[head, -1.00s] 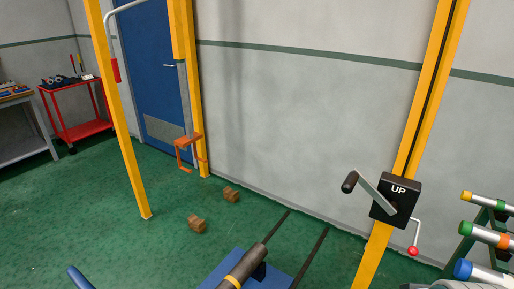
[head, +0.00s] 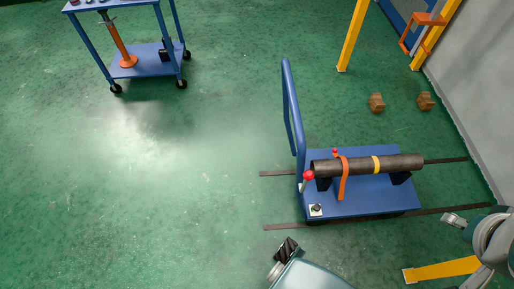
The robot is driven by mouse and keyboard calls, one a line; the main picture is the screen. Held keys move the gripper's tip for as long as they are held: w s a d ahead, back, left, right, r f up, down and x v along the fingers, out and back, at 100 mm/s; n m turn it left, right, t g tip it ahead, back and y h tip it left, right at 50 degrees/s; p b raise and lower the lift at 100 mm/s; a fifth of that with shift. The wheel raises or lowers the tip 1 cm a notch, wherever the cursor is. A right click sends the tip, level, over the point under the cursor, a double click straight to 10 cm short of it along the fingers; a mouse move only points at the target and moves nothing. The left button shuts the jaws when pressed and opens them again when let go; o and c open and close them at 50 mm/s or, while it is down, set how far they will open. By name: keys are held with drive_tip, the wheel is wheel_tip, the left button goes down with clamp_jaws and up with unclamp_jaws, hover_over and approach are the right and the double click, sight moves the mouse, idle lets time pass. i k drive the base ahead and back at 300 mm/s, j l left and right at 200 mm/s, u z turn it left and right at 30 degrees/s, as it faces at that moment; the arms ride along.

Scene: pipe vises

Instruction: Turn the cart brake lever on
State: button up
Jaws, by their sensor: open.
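The blue cart (head: 370,205) stands on the floor right of centre, with its tall push handle (head: 289,105) at its left end. A short lever with a red ball knob (head: 308,175) and a pale stem stands upright at that end, near the handle's foot. A small white plate with a dark centre (head: 316,210) is on the deck's near left corner. My gripper (head: 449,217) is at the right edge, beyond the cart's right end and away from the lever. It is open and seems empty; its fingers are small and hard to make out.
A dark pipe (head: 400,163) lies on the cart under an orange strap (head: 343,180). Floor rails (head: 445,210) run by the cart. A blue trolley (head: 150,65) is upper left. The floor left of the cart is clear.

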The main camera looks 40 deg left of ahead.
sight(307, 175)
drive_tip(key=u, duration=1.4)
drive_tip(key=j, duration=0.6)
